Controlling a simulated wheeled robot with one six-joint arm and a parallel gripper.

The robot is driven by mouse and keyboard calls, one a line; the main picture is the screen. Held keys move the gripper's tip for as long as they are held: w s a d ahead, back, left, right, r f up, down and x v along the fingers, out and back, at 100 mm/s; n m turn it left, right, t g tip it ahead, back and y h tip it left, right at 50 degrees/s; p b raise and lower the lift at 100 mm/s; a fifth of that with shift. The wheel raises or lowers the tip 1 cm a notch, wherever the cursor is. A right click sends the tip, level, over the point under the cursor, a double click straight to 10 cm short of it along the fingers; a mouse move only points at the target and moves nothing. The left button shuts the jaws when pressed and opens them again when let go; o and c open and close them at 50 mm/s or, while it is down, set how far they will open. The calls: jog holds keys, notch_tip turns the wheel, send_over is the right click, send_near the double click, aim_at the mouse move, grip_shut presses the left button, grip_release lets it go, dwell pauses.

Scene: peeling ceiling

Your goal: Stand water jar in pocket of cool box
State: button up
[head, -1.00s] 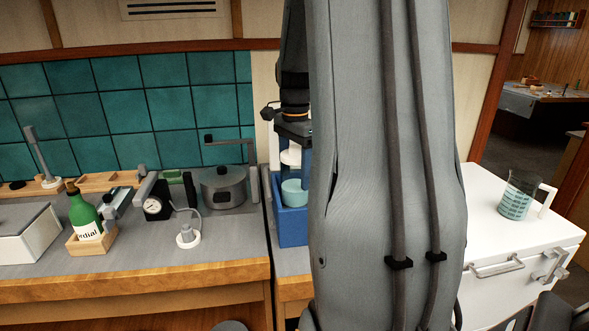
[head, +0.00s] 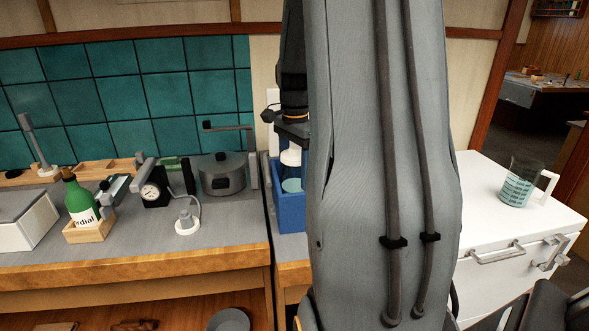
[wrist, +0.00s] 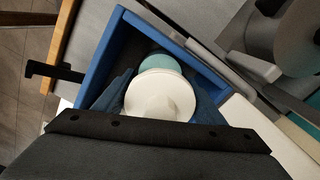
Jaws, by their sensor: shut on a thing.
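The water jar has a white top and a pale teal body; it shows in the head view (head: 292,185) and from above in the wrist view (wrist: 160,63). The blue cool box (head: 292,214) stands on the counter at the back, partly behind my arm; its rim also shows in the wrist view (wrist: 172,35). My gripper (wrist: 160,92) is shut on the jar, with one finger on each side of the white top. The jar is upright, its lower part hidden behind the box's front wall. I cannot tell whether its base touches the floor.
A grey pot (head: 222,173) stands just left of the box. A gauge (head: 152,193) and a green bottle (head: 80,203) are farther left. A measuring jug (head: 519,184) stands on a white chest (head: 490,215) at right. My arm hides the middle.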

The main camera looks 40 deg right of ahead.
aim_at(295, 147)
jog(key=shift+f+b, duration=0.45)
jog(key=shift+f, duration=0.8)
jog(key=shift+f, duration=0.3)
jog(key=o, duration=1.2)
notch_tip(295, 147, up, 8)
jog(key=shift+f+b, duration=0.1)
jog(key=shift+b, duration=0.55)
